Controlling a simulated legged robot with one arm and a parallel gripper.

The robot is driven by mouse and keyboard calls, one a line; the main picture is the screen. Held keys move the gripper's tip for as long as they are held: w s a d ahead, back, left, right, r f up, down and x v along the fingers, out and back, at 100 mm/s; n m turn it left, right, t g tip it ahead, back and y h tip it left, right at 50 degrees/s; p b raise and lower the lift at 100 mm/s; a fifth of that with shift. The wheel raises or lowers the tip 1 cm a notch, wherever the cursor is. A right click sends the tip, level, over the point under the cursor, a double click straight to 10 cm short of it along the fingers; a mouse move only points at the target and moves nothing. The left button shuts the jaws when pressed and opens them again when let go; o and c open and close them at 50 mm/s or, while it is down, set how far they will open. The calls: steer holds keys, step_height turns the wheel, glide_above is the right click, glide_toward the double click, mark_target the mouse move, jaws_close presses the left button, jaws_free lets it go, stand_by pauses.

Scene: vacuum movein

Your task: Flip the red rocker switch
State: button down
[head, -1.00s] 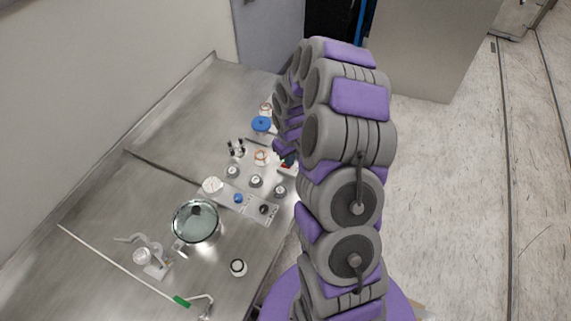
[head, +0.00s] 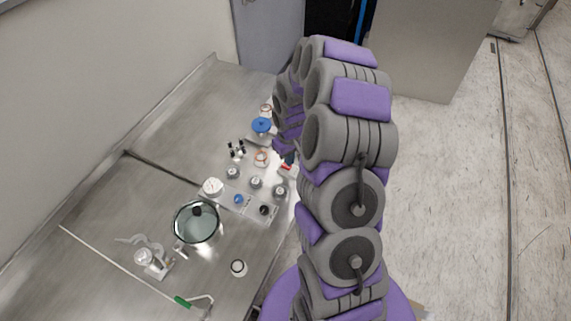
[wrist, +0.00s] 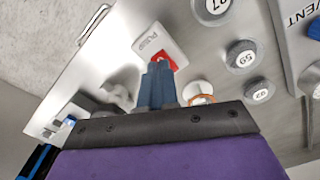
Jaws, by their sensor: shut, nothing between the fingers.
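The red rocker switch (wrist: 165,59) sits in a pale plate marked "PUMP" in the wrist view. In the head view a bit of its red (head: 287,166) shows at the table's right edge, beside my arm. My gripper (wrist: 158,66) has its blue-grey fingers together and empty. The fingertips overlap the lower left part of the switch in the wrist view; I cannot tell whether they touch it. Part of the switch is hidden behind the fingers.
Round numbered knobs (wrist: 240,56) stand right of the switch. A "VENT" panel (wrist: 291,30) is at the far right. In the head view a glass-lidded pot (head: 196,224), a blue-topped item (head: 261,125) and black-topped bottles (head: 237,148) stand on the steel table (head: 105,215).

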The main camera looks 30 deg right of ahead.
steer(key=shift+r+p, duration=0.9)
steer(key=shift+r, duration=1.75)
steer(key=s+a+r, duration=1)
steer(key=s+r, duration=0.3)
steer(key=r, duration=0.1)
steer(key=s+a+r+g+b, duration=0.1)
steer(key=s+a+r, duration=0.1)
steer(key=s, duration=0.7)
steer(key=s+a+r+m, duration=0.1)
steer(key=s+a+r, duration=0.1)
steer(key=s, duration=0.8)
steer(key=shift+s+a+r+m+g+b, duration=0.15)
steer(key=shift+r+m+g+b, duration=0.2)
steer(key=shift+r, duration=0.3)
